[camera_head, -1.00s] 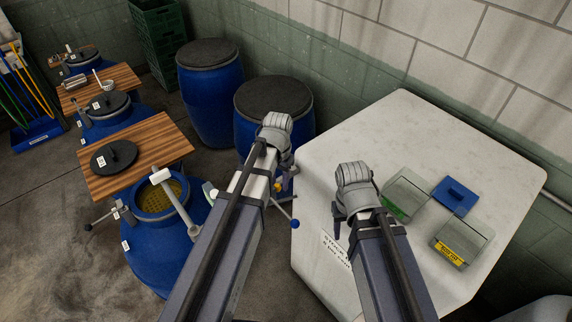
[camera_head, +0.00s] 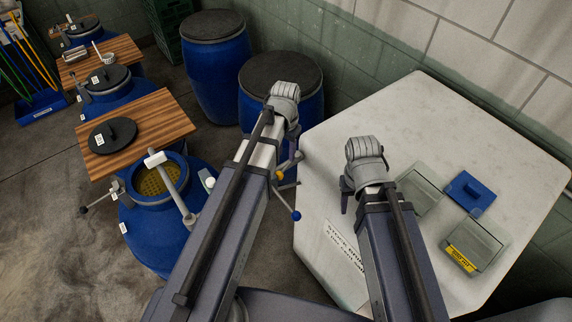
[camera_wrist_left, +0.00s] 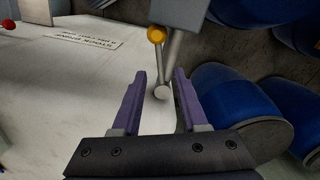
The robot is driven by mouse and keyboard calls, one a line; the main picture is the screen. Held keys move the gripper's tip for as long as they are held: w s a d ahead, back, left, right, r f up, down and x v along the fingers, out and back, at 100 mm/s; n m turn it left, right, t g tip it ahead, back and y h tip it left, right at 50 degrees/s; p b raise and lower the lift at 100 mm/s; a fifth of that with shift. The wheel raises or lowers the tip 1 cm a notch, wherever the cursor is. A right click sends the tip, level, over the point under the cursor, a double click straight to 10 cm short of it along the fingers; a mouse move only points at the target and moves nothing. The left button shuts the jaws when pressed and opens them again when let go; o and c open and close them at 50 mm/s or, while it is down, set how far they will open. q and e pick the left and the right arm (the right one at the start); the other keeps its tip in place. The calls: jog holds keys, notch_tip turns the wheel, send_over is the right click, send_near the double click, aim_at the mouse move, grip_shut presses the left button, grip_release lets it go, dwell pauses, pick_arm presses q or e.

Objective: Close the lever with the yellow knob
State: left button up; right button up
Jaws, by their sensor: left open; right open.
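The yellow knob (camera_head: 280,175) shows just right of my left forearm in the head view, on a grey lever whose mounting is mostly hidden behind the arm. In the left wrist view the yellow knob (camera_wrist_left: 156,34) is near the top centre, beyond the fingertips, beside a thick grey post. A thin rod with a pale round end (camera_wrist_left: 162,92) shows between the fingers in the picture; I cannot tell whether they touch. My left gripper (camera_wrist_left: 158,72) is open and holds nothing. My right gripper (camera_head: 346,200) is open above the pale table, its fingers partly hidden.
A blue-knobbed lever (camera_head: 296,215) sticks out below the yellow one. The pale table (camera_head: 440,120) carries clear boxes (camera_head: 473,245) and a blue lid (camera_head: 470,191). Blue drums (camera_head: 215,65) stand behind; an open blue vessel (camera_head: 155,235) is at left. A red knob (camera_wrist_left: 8,24) shows in the wrist view.

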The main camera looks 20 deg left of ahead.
aim_at(286, 166)
pick_arm(q)
notch_tip(286, 166, down, 6)
jog(key=b, duration=0.5)
jog(key=shift+s+r, duration=0.1)
jog(key=shift+r, duration=0.05)
grip_shut()
dwell(1.1)
